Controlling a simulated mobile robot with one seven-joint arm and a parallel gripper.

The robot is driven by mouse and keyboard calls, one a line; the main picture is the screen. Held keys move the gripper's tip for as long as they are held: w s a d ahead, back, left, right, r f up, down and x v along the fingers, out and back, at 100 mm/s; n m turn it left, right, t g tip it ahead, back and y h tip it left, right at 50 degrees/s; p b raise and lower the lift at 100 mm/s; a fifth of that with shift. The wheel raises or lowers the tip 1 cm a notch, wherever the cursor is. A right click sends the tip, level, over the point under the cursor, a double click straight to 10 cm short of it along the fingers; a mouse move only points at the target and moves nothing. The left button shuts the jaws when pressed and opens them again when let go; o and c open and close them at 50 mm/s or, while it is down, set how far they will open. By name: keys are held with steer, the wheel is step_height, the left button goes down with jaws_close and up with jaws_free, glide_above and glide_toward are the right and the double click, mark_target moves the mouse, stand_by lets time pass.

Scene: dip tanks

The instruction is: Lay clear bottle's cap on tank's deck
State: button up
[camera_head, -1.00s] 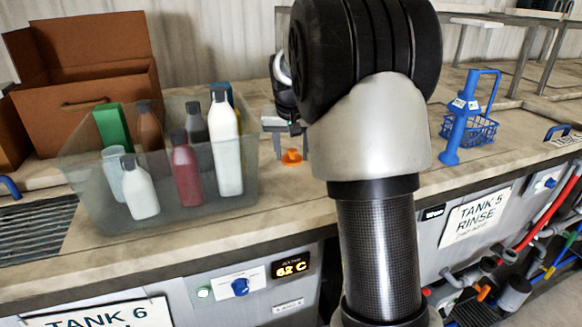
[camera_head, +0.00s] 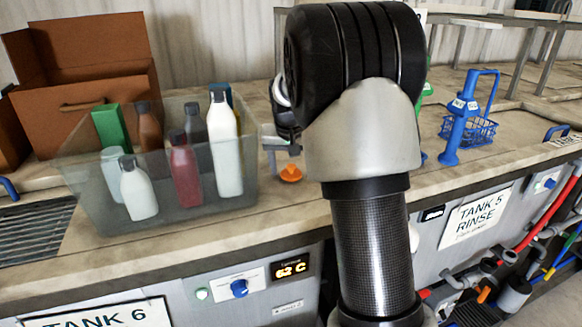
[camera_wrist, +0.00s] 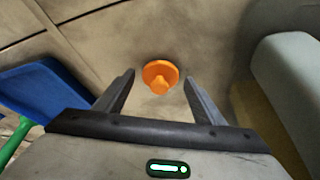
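The orange cap (camera_head: 290,173) appears to lie on the tank deck (camera_head: 275,212), right of the bin. In the wrist view the cap (camera_wrist: 160,76) shows its round flange and a knob, just beyond and between my fingertips. My gripper (camera_wrist: 158,85) is open and empty, its two fingers spread apart. In the head view my gripper (camera_head: 281,148) is close above the cap, partly hidden by my arm. A translucent pale bottle (camera_head: 113,170) is in the bin; I cannot tell for sure whether it is the clear bottle.
The grey see-through bin (camera_head: 90,205) holds several bottles and a green box. A blue rack (camera_head: 480,133) stands to the right. Brown cartons (camera_head: 95,60) stand behind the bin. In the wrist view a blue object (camera_wrist: 45,92) is close on the left.

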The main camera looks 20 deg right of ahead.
steer(key=shift+r, duration=0.1)
steer(key=shift+r, duration=0.25)
steer(key=v, duration=1.1)
steer(key=shift+r+p, duration=0.3)
steer(key=shift+s, duration=0.15)
